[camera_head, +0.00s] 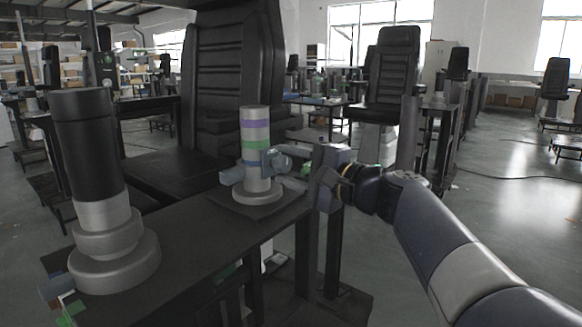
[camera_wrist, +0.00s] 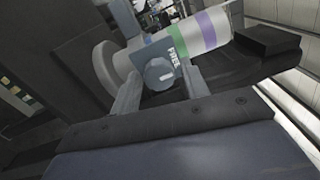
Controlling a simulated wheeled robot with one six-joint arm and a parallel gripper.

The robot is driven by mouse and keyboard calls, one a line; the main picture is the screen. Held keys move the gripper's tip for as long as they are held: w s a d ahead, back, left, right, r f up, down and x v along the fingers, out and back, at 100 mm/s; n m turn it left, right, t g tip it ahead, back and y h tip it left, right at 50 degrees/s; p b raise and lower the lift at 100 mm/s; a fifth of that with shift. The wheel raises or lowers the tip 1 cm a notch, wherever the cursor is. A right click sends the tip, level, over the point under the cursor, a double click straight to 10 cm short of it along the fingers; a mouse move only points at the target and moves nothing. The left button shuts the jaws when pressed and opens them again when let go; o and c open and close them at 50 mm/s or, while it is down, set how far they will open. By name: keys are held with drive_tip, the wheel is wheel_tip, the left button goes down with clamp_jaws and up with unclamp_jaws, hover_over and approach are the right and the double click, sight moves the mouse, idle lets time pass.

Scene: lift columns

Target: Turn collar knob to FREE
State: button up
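The collar knob (camera_head: 280,161) sticks out on the right side, toward my gripper (camera_head: 299,175). In the wrist view the round grey knob (camera_wrist: 159,74) faces the camera, with a small mark on its face and partly readable white lettering beside it. My gripper (camera_wrist: 160,84) is open, one finger on each side of the knob. Whether either finger touches it, I cannot tell.
A larger black and grey column (camera_head: 92,165) stands at the bench's left front. The dark bench (camera_head: 190,240) is mostly bare between the columns. A tall black seat (camera_head: 235,70) stands close behind. Open floor (camera_head: 500,190) lies to the right.

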drive_tip(key=shift+o, duration=0.7)
drive_tip(key=p+v, duration=0.1)
drive_tip(key=v, duration=0.9)
drive_tip(key=shift+s+d+p, duration=0.25)
drive_tip(key=shift+d+p, duration=0.1)
drive_tip(key=shift+p, duration=0.05)
drive_tip(key=b+x, duration=0.1)
drive_tip(key=x, duration=0.8)
drive_tip(key=shift+w+a+f+b, duration=0.1)
drive_tip(key=shift+w+a+b, duration=0.1)
drive_tip(key=shift+a+b, duration=0.15)
drive_tip(key=shift+w+a, duration=0.4)
drive_tip(key=shift+a, duration=0.05)
